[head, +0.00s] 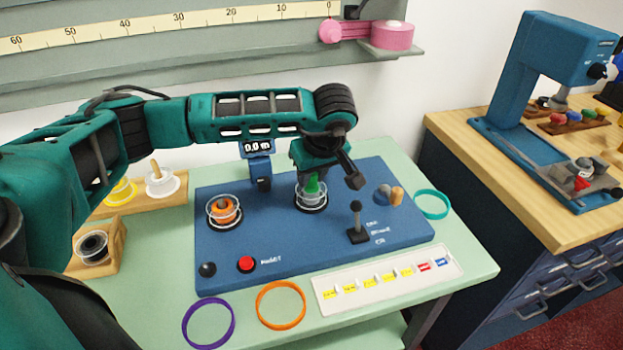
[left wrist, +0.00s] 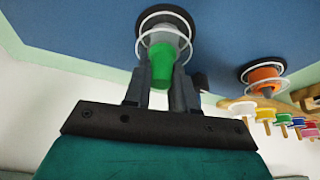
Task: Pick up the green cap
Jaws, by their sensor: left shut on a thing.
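The green cap (head: 313,186) sits at a clear-ringed holder (head: 311,200) on the blue panel in the head view. It also shows in the left wrist view (left wrist: 161,65), between the two dark fingers. My left gripper (left wrist: 162,82) is shut on the green cap. In the head view my left gripper (head: 314,176) comes down from above at the holder, and its wrist hides part of it. I cannot tell whether the cap is clear of the holder. My right gripper is not in view.
An orange spool (head: 223,210) stands left on the blue panel (head: 290,250). A joystick (head: 356,220), a red button (head: 246,264) and a black knob (head: 207,269) stick up. Purple (head: 208,323), orange (head: 280,305) and teal (head: 432,204) rings lie around it.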

